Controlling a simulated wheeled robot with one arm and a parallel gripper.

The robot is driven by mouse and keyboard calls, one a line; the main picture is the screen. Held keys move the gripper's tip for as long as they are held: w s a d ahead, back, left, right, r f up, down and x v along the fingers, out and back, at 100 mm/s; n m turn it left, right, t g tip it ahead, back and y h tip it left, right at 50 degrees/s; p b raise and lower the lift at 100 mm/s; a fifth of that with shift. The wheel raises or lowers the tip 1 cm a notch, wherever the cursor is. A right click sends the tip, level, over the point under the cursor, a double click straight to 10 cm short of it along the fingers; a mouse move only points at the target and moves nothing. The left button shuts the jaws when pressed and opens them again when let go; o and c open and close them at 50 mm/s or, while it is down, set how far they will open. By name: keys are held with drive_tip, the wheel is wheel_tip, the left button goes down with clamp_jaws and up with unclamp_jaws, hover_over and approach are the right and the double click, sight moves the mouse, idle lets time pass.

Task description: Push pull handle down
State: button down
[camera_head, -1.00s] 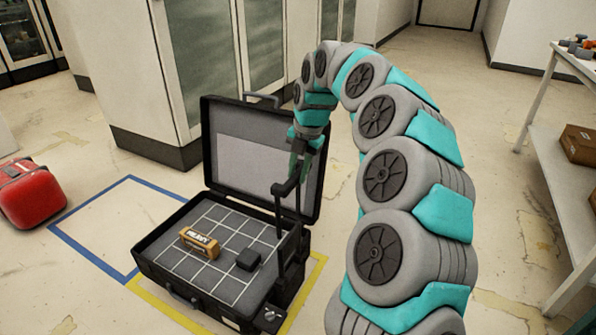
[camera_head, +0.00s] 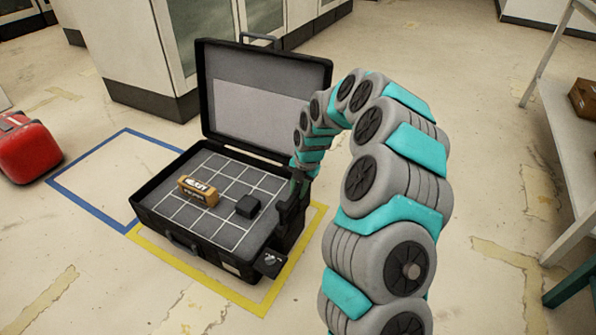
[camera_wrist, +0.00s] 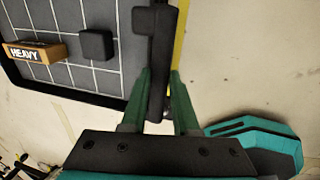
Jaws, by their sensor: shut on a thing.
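The pull handle (camera_wrist: 152,62) is a black bar at the right side of an open black case (camera_head: 165,228). In the wrist view it runs up between the two green fingers of my gripper (camera_wrist: 160,80), which are shut on it. In the head view my gripper (camera_head: 298,184) is low at the case's right edge, and the handle (camera_head: 291,207) is mostly hidden beside it. The handle now sits down near the case's rim.
An orange-brown block (camera_head: 198,191) marked HEAVY and a small black block (camera_head: 248,206) lie on the gridded case floor. The raised lid (camera_head: 262,95) stands behind. A red case (camera_head: 27,147) is at left; a shelf (camera_head: 575,130) is at right.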

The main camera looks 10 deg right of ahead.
wheel_tip(320, 180, down, 8)
drive_tip(key=b, duration=0.2)
drive_tip(key=c, duration=0.7)
unclamp_jaws()
drive_tip(key=shift+f, duration=0.1)
drive_tip(key=shift+r, duration=0.2)
drive_tip(key=r, duration=0.5)
drive_tip(key=s+d+r, duration=0.1)
drive_tip(key=r, duration=0.1)
drive_tip(key=shift+d+r, duration=0.1)
drive_tip(key=shift+r, duration=0.1)
